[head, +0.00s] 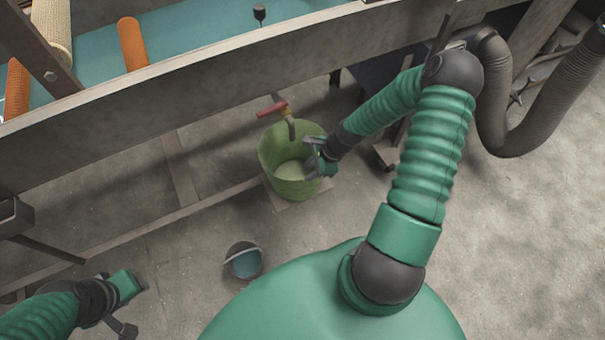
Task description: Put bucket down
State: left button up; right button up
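A light green bucket (270,155) is upright below a tap (291,128) with a red handle, at the centre of the head view. Its inside shows a pale bottom or contents; I cannot tell which. A flat plate shows under it, but I cannot tell whether the bucket rests on it. My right gripper (314,158) is at the bucket's right rim, with its fingers spread along the rim. Whether it is closed on the rim is unclear. My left gripper (132,305) is at the lower left, away from the bucket, with its fingers apart and nothing visible between them.
A small dark pail (244,260) with bluish contents stands on the concrete floor (190,270). A long metal trough (210,95) with orange rollers (132,44) runs behind the bucket. Frame bars cross the floor at left. A ribbed hose (500,120) hangs at right.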

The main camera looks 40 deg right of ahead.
pick_arm(q)
jog(key=shift+a+r, duration=0.2)
jog(key=shift+r, duration=0.1)
pick_arm(e)
jog(key=s+a+r+n+h, duration=0.1)
jog(key=s+a+r+n, duration=0.1)
jog(key=a+r+n, duration=0.5)
jog(key=s+a+r+n+h, duration=0.2)
jog(key=a+r+n, duration=0.6)
jog(key=r+n, duration=0.4)
jog(key=shift+s+a+r+n+g, duration=0.35)
jog(key=shift+s+n, duration=0.5)
jog(key=shift+n, duration=1.65)
pick_arm(q)
jog(key=shift+d, duration=0.25)
pick_arm(e)
jog(key=shift+d, duration=0.35)
pick_arm(q)
jog(key=shift+a, duration=0.1)
pick_arm(e)
jog(key=shift+o, duration=0.2)
jog(key=shift+a, duration=0.1)
